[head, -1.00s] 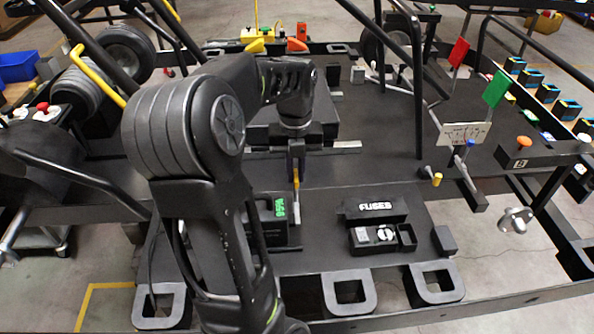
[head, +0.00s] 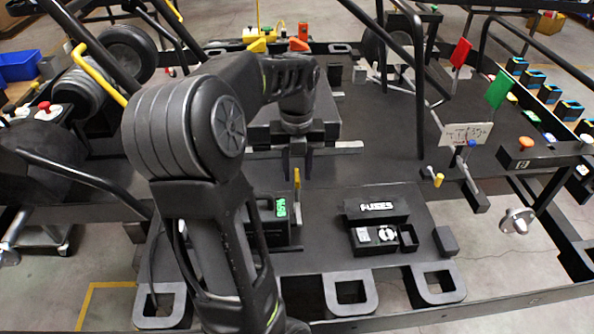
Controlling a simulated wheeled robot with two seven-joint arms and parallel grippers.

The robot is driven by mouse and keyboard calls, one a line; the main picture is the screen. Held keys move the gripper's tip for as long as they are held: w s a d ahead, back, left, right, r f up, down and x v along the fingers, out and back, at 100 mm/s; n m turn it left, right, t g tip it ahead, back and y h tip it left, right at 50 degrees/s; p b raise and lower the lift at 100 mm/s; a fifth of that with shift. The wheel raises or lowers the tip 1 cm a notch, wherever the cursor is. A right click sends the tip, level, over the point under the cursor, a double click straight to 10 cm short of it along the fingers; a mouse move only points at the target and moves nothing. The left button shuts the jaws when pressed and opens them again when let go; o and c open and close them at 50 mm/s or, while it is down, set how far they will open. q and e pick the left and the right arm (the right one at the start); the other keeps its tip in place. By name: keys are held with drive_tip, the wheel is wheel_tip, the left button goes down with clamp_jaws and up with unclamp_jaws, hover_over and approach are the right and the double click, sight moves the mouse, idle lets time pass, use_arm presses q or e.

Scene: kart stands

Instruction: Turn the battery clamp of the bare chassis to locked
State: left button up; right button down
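The bare chassis (head: 395,160) is a dark kart frame with a flat floor. A black box with a green display (head: 270,222), which looks like the battery, stands on its near part. A narrow upright lever with a yellow grip (head: 297,180), apparently the battery clamp, rises at the box's right side. My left gripper (head: 297,168) points down just above and around the yellow tip. Its two dark fingers are spread apart, one on each side, with no clear contact. My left arm hides part of the box's left side. My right gripper is not in view.
A black fuse box (head: 376,208) and an open tray with small parts (head: 374,240) sit right of the battery. A light bar (head: 340,147) lies behind the gripper. Dark roll-cage tubes (head: 418,90) rise at the right. A small sign (head: 466,134) stands farther right.

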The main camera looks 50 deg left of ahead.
use_arm(q)
wheel_tip(320, 180, up, 7)
drive_tip(key=shift+r, duration=0.1)
idle(0.3)
idle(0.5)
